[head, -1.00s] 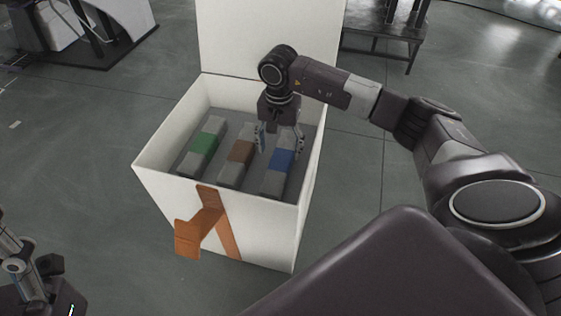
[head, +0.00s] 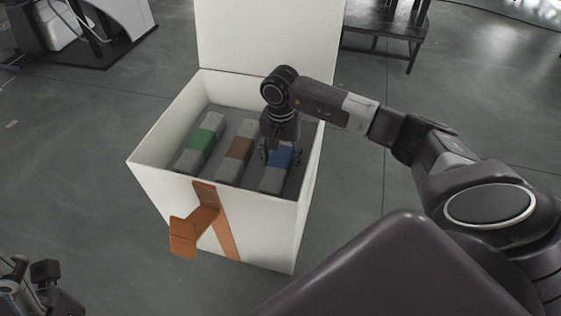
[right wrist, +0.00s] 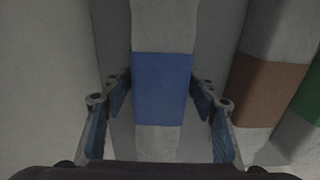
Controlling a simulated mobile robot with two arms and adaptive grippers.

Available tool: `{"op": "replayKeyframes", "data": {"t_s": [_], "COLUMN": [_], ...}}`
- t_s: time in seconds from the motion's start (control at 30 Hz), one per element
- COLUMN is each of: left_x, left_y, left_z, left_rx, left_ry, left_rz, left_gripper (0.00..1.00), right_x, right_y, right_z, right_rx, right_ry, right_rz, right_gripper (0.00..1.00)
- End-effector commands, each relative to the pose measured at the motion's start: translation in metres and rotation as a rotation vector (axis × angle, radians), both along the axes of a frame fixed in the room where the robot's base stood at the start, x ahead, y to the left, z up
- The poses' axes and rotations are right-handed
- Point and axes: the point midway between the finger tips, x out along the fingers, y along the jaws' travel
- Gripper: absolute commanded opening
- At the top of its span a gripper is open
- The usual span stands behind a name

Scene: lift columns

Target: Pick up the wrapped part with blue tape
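The wrapped part with blue tape (head: 279,157) lies in the open white box, the rightmost of three grey wrapped parts in the head view. It also shows in the right wrist view (right wrist: 162,88), centred between the fingers. My right gripper (head: 281,156) is down in the box at this part. In the right wrist view my right gripper (right wrist: 161,96) is open, one finger on each side of the blue band, with narrow gaps visible. Part of my left arm's end (head: 35,285) shows at the lower left; its fingers are not clear.
The brown-taped part (head: 239,149) and the green-taped part (head: 203,139) lie to the left in the same box. The white box (head: 155,180) has walls all round, a raised lid (head: 265,35) and an orange strap (head: 206,208) at the front. A dark table (head: 385,35) stands behind.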

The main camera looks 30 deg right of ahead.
Motion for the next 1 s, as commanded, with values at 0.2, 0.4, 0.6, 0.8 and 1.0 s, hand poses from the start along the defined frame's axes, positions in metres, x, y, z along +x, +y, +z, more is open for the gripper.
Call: {"op": "replayKeyframes", "data": {"t_s": [0.2,0.4,0.6,0.8,1.0], "left_x": [0.0,0.0,0.0,0.0,0.0], "left_y": [0.0,0.0,0.0,0.0,0.0], "left_z": [0.0,0.0,0.0,0.003,0.013], "left_rx": [0.0,0.0,0.0,0.0,0.001], "left_ry": [0.001,0.001,0.001,0.001,0.001], "left_rz": [0.0,0.0,0.0,0.0,0.001], "left_gripper": [0.61,0.61,0.61,0.61,0.61], "right_x": [0.0,0.0,0.001,0.001,0.002], "right_y": [0.0,0.0,0.0,0.0,0.0], "right_z": [0.0,0.0,0.002,0.007,0.032], "right_rx": [0.0,-0.001,0.0,0.0,0.0], "right_ry": [0.0,-0.001,-0.004,-0.004,-0.006], "right_rz": [0.0,0.0,0.0,0.0,0.001], "right_gripper": [0.27,0.05,0.01,0.0,0.0]}}
